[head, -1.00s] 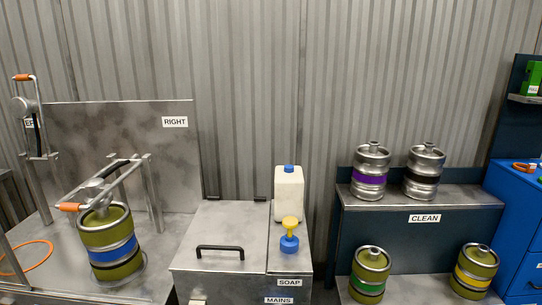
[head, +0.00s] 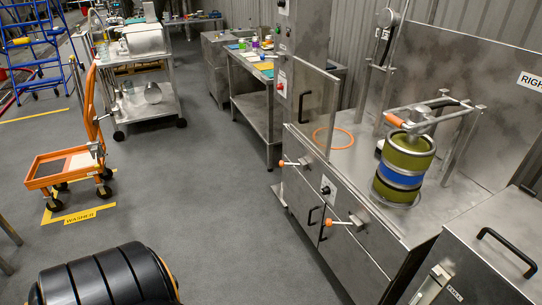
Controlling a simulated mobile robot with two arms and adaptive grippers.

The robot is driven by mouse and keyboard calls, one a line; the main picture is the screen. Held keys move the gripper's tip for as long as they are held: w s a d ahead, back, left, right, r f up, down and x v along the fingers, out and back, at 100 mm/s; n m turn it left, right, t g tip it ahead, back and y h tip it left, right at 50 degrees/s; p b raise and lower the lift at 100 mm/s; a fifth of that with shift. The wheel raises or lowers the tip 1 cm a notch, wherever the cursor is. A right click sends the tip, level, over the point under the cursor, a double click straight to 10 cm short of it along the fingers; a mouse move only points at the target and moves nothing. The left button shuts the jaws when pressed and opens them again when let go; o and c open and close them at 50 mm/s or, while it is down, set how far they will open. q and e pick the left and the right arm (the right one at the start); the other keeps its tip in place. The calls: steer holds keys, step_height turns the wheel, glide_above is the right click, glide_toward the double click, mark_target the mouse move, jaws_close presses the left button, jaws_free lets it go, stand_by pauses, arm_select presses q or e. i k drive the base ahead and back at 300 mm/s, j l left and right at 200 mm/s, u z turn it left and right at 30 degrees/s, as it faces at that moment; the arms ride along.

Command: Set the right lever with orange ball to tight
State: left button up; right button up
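Two levers with orange ends stick out from the front of the steel keg station (head: 380,250). One lever (head: 333,222) is at the right, lower in the picture, beside a metal fitting on the front panel. The other lever (head: 284,163) is farther off at the left end. Both lie roughly level and point left. I cannot read any tight mark near them. Neither of my grippers is in view.
An olive keg with a blue band (head: 402,180) stands on the station under a clamp with an orange handle (head: 394,120). A black knob (head: 326,190) sits between the levers. An orange trolley (head: 65,165) stands left. The grey floor before the station is clear.

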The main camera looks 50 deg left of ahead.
mark_target(330, 222)
steer(key=u, duration=1)
